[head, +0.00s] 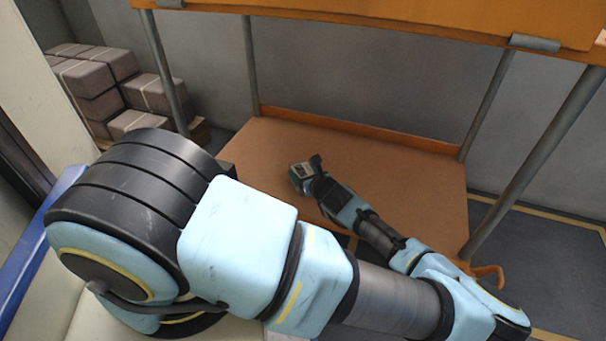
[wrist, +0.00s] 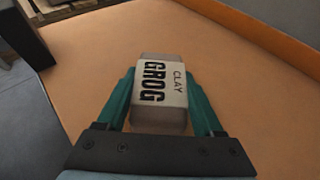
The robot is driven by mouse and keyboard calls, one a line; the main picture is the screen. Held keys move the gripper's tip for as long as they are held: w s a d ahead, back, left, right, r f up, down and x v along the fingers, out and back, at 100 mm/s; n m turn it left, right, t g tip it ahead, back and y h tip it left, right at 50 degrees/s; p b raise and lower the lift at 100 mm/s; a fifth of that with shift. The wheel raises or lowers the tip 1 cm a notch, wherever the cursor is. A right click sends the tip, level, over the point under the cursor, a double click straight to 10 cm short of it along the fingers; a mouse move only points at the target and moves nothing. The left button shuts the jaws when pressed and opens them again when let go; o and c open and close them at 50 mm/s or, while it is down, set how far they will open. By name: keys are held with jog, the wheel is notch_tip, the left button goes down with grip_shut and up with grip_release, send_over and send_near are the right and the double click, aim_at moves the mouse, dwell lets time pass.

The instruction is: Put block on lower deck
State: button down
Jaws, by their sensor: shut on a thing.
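The block (wrist: 160,90) is pale grey with a white wrapper printed "CLAY GROG". My gripper (wrist: 160,105) has its green fingers on both sides of it and is shut on it. In the head view my gripper (head: 303,177) is over the left-middle part of the lower deck (head: 400,183), a flat orange-brown board between grey posts. The block is mostly hidden there by the gripper and wrist. The deck also shows beneath the block in the wrist view (wrist: 90,62). I cannot tell whether the block touches the deck.
The orange upper deck (head: 400,22) overhangs the lower one. Grey posts (head: 535,160) stand at the corners, and a raised orange lip (head: 360,128) runs along the back. Grey wrapped blocks (head: 100,85) are stacked at the left. The deck's right side is clear.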

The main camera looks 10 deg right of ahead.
jog(key=shift+r, duration=0.1)
grip_release()
dwell(0.3)
jog(key=shift+s+d+r, duration=0.15)
jog(key=shift+s, duration=0.1)
jog(key=p+v, duration=0.3)
jog(key=v, duration=0.8)
jog(key=shift+s, duration=0.2)
